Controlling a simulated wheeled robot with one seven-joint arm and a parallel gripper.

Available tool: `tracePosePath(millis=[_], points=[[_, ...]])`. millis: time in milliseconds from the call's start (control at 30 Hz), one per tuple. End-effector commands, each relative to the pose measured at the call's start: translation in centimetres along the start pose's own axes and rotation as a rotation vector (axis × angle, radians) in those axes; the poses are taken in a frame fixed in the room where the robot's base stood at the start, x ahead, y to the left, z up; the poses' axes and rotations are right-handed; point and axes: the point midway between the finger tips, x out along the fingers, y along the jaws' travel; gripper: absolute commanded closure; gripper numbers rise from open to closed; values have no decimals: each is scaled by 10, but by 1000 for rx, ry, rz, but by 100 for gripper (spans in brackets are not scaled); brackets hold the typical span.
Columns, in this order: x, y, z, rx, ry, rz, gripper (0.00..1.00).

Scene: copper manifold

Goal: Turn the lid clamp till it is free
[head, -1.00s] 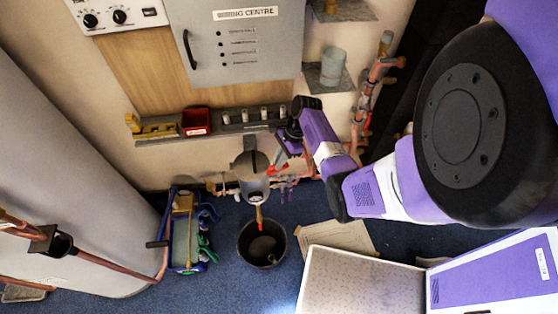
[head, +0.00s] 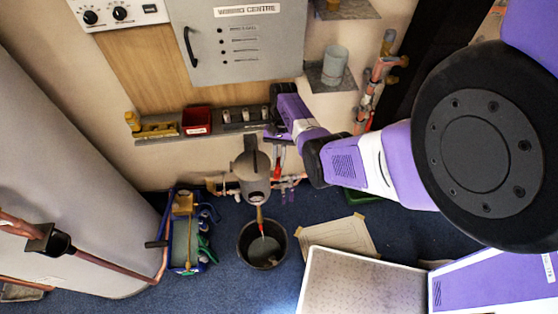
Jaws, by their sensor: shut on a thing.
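A grey canister (head: 251,182) with a dark upright piece at its top hangs on the pipework low on the wall, left of my gripper. The lid clamp is small and mostly hidden at the canister's top, beside my gripper. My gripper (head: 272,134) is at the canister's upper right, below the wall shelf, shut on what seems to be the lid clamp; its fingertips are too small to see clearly. A red-handled part (head: 277,172) hangs just below the gripper.
A black bucket (head: 243,253) stands on the floor under the canister's spout. A shelf (head: 225,128) with a red bin (head: 196,121) runs above. Copper pipes (head: 367,92) rise at right. A white panel (head: 360,280) lies in front.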

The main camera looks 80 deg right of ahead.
Motion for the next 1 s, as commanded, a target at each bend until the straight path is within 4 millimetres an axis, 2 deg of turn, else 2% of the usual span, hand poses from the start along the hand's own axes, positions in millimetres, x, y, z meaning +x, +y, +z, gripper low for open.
tracePosePath(millis=[200, 500, 1000], points=[[1, -1, 0, -154, 0, 65, 100], [1, -2, 0, -284, 2, 117, 100], [0, -2, 0, -326, 3, 136, 100]])
